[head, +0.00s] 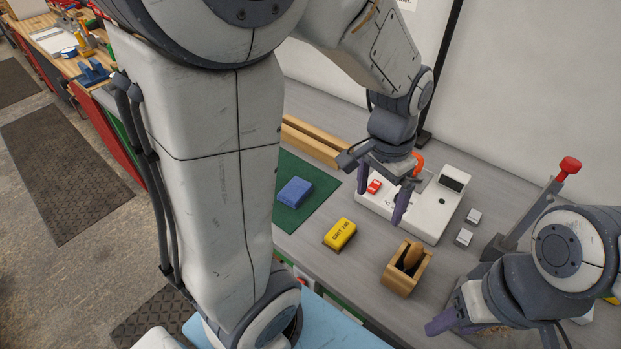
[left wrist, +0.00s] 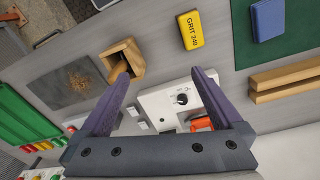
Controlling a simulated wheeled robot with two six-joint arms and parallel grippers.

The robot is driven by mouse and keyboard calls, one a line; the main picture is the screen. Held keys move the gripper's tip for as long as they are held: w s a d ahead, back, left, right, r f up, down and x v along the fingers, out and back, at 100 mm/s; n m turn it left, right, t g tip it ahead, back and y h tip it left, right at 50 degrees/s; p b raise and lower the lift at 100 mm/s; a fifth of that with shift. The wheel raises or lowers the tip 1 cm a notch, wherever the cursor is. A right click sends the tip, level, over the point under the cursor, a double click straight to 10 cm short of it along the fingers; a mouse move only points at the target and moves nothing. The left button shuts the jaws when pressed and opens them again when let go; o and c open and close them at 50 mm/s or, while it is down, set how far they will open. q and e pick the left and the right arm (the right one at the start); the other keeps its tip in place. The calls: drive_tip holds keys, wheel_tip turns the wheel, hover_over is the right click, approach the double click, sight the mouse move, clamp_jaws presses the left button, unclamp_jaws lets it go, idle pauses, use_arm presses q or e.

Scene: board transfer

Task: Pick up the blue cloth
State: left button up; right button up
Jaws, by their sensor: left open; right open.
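The blue cloth (head: 294,192) is a folded, block-like pad lying on a green mat (head: 290,166), partly hidden behind my left arm. The cloth also shows at the top right of the left wrist view (left wrist: 268,18). My left gripper (head: 381,193) is open and empty, above the white device to the right of the cloth and apart from it. Its two purple fingers also show spread in the left wrist view (left wrist: 162,76). My right gripper (head: 442,324) is open at the lower right, far from the cloth, with its fingers only partly visible.
A yellow "GRIT 240" block (head: 340,234) and a wooden holder (head: 407,268) stand on the grey table. A white device (head: 431,216) with a red-orange part lies beneath my left gripper. Wooden bars (head: 315,141) lie behind the mat. A red-knobbed lever (head: 569,166) stands at right.

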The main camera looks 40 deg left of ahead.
use_arm(q)
drive_tip(key=w+a+f+n+b, duration=0.1)
drive_tip(key=w+a+f, duration=0.1)
drive_tip(key=a, duration=0.4)
drive_tip(key=w+a+f+n, duration=0.1)
drive_tip(key=w+a+f, duration=0.15)
drive_tip(key=a, duration=0.25)
drive_tip(key=n, duration=0.2)
hover_over(292, 192)
drive_tip(key=shift+y, duration=0.3)
drive_tip(key=f, duration=0.7)
drive_tip(key=shift+w+a+f, duration=0.15)
drive_tip(key=shift+w+a, duration=0.05)
drive_tip(key=shift+w, duration=0.15)
drive_tip(key=f, duration=0.3)
drive_tip(key=f+p, duration=0.1)
drive_tip(key=f, duration=0.1)
drive_tip(key=shift+s+d+f, duration=0.25)
drive_tip(key=shift+s, duration=0.1)
drive_tip(key=shift+f, duration=0.35)
drive_tip(key=c, duration=1.2)
